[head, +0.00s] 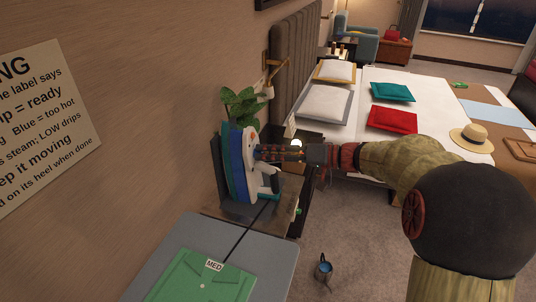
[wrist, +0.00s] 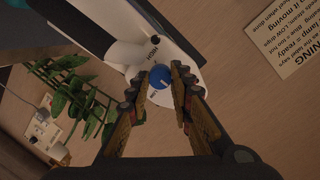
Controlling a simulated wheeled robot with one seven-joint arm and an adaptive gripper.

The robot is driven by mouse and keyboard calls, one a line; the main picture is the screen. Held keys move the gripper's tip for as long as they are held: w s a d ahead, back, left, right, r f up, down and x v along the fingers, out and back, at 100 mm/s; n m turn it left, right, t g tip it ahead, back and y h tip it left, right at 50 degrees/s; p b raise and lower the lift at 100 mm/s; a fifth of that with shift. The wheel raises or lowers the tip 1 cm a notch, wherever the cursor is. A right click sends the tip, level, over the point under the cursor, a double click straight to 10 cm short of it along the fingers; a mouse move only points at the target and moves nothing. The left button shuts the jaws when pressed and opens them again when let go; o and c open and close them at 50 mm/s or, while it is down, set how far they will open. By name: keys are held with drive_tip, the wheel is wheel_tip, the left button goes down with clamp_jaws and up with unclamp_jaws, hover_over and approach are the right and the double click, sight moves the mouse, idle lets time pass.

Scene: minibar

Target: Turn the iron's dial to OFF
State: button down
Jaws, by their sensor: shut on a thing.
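The iron (head: 249,140) stands upright in the head view, with a white body and a blue part, on a small stand near the wall. In the wrist view its white body (wrist: 187,45) carries a round blue dial (wrist: 160,77) with a pale pointer mark. Small dark lettering sits around the dial; one label looks like HIGH, the others are too small to read. My gripper (wrist: 159,80) has its two fingertips at either side of the dial, shut on it. It reaches the iron from the right in the head view (head: 259,153). The fingers hide part of the dial's surround.
A leafy plant (head: 239,103) is close behind the iron. A wall sign (head: 42,125) hangs left. A bed (head: 350,78) fills the back right.

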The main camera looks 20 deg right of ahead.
idle(0.3)
drive_tip(key=c, duration=1.6)
unclamp_jaws()
drive_tip(key=shift+o, duration=0.2)
drive_tip(key=v, duration=1.2)
